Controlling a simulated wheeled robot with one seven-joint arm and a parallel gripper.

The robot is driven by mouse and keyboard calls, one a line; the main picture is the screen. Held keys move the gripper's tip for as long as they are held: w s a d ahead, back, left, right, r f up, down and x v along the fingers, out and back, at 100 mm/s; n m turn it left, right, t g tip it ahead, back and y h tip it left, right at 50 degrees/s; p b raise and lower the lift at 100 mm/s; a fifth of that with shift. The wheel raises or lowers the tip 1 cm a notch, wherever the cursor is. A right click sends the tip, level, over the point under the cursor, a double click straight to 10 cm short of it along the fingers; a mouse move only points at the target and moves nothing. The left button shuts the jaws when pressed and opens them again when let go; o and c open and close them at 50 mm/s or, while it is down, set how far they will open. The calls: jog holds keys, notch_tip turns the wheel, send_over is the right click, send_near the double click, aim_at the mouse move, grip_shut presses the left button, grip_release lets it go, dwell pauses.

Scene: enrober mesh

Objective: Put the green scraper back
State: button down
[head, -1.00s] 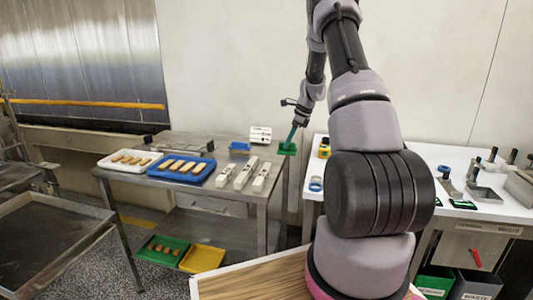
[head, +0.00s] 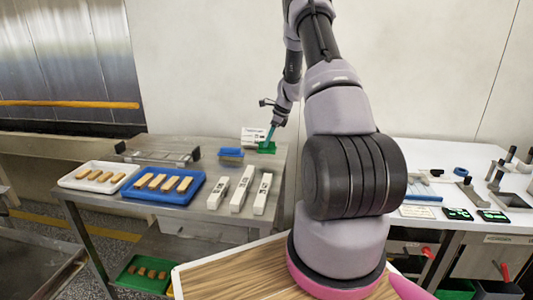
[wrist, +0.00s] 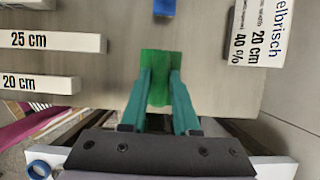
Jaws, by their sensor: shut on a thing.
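The green scraper (head: 266,147) is at the far right corner of the metal table (head: 216,219), in front of a white printed card (head: 254,136). My gripper (head: 270,136), with teal fingers, is shut on it from above. In the wrist view the green scraper (wrist: 160,72) shows between the two fingers of my gripper (wrist: 161,98), over the grey table top near its edge. I cannot tell whether the scraper touches the table or hangs just above it.
A blue block (head: 231,154) lies left of the scraper. Several white labelled bars (head: 241,190) lie nearer. A blue tray (head: 147,191) and a white tray (head: 66,181) hold bars. A clear-topped rack (head: 160,153) stands behind. A white worktable (head: 430,192) is to the right.

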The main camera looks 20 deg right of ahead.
aim_at(269, 148)
jog(key=shift+w+f, duration=0.1)
jog(key=shift+f, duration=2.4)
jog(key=c, duration=0.7)
grip_release()
jog(key=shift+f, duration=0.15)
jog(key=shift+o, duration=0.2)
